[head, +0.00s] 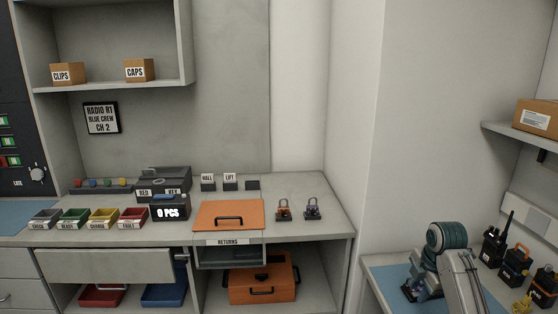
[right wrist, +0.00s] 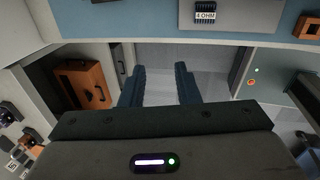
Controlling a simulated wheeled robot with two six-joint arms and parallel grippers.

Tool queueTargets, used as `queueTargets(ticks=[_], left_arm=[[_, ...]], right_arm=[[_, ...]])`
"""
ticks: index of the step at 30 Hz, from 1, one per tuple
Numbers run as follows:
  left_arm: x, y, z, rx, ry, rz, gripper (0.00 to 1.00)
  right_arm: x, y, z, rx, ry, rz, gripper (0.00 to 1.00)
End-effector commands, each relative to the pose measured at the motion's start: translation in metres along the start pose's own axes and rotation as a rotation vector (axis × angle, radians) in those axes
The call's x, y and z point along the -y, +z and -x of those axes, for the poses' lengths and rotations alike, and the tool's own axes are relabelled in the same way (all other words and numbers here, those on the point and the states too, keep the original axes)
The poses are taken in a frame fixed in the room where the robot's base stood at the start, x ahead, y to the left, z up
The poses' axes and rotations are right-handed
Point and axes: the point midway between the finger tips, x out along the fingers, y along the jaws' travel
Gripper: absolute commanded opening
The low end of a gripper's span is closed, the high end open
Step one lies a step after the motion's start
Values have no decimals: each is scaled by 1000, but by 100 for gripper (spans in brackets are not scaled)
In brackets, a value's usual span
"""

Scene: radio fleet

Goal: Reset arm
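My right arm (head: 460,275) rises at the lower right of the head view, in front of the right-hand table. Its gripper end (head: 412,288) is small and partly hidden by the arm there. In the right wrist view the right gripper's two dark blue fingers (right wrist: 158,80) stand well apart, with nothing between them. No object touches the fingers. My left arm and gripper do not show.
A counter (head: 300,235) holds small bins, an orange returns lid (head: 228,216) and two padlocks (head: 312,209). An orange case (head: 262,280) sits on the shelf below. Radios (head: 494,243) stand on the right-hand table, close to my arm. A cardboard box (head: 537,118) sits on the right shelf.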

Motion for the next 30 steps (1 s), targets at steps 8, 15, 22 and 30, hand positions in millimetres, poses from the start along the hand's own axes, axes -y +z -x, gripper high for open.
queueTargets(ticks=[8,15,22,30], left_arm=[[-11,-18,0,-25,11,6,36],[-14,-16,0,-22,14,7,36],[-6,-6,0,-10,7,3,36],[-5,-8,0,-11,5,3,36]], right_arm=[[28,-14,-28,17,1,-109,29],[67,-31,-57,35,11,-257,29],[134,-58,-91,52,34,-497,29],[250,-102,-109,49,91,-928,29]])
